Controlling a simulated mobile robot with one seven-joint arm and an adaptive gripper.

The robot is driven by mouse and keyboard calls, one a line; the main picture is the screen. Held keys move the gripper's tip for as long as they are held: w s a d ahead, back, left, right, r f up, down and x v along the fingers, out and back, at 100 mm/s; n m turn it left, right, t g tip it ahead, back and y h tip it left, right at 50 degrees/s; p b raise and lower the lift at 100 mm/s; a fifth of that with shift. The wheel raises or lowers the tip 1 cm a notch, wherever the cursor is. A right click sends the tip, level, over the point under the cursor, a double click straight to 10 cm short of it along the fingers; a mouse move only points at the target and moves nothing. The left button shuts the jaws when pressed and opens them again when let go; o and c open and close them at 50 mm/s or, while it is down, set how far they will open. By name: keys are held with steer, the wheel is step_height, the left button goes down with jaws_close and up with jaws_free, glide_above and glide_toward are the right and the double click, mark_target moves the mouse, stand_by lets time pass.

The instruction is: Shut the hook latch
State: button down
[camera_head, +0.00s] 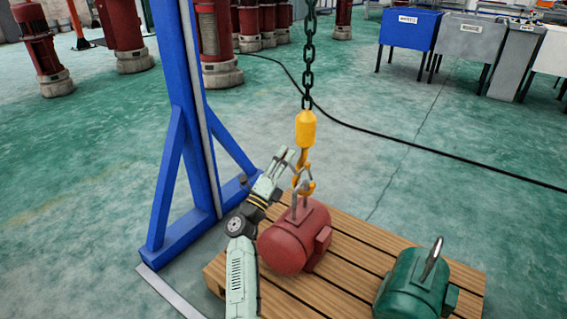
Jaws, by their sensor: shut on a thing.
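A yellow crane hook (304,184) hangs below its yellow block (305,130) on a dark chain (308,65). Its lower curve is at the metal lifting eye on top of the red motor (290,243); whether the hook passes through the eye is too small to tell. My gripper (292,163) comes from the lower left.
The red motor rests on a wooden pallet (345,277). A green motor (412,285) with a metal eye stands at the pallet's right. A blue steel post (184,110) with braces rises left of my arm. A black cable (430,153) crosses the floor behind.

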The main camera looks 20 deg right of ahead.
stand_by(0.4)
steer(key=c, duration=1.3)
jaws_free()
